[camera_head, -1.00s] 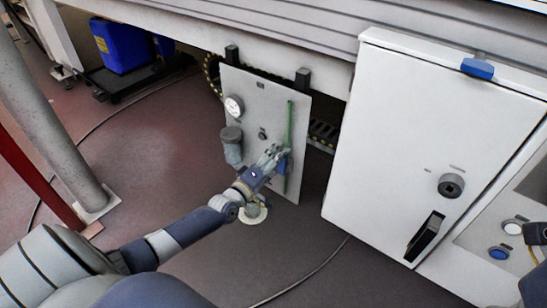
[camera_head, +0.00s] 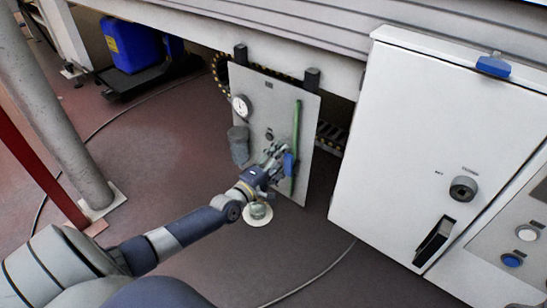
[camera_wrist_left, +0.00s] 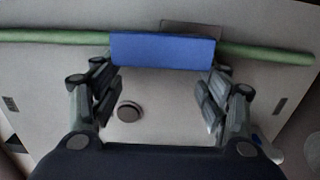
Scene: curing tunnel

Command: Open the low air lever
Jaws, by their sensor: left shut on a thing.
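The low air lever is a blue handle (camera_head: 289,163) on a green vertical pipe (camera_head: 296,130), on the right part of a grey panel (camera_head: 268,100) under the machine. In the left wrist view the blue handle (camera_wrist_left: 162,49) lies in line with the green pipe (camera_wrist_left: 265,54). My left gripper (camera_head: 276,155) is at the panel, shut on the blue handle. In the left wrist view its fingers (camera_wrist_left: 162,72) are at the two ends of the handle. The fingers partly hide the handle in the head view. My right gripper is not in view.
A pressure gauge (camera_head: 241,107) and a grey cylinder (camera_head: 238,146) are on the panel's left part. A white cabinet (camera_head: 400,130) with a black handle stands to the right. A grey post (camera_head: 55,110) stands at left. A cable (camera_head: 320,277) crosses the floor.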

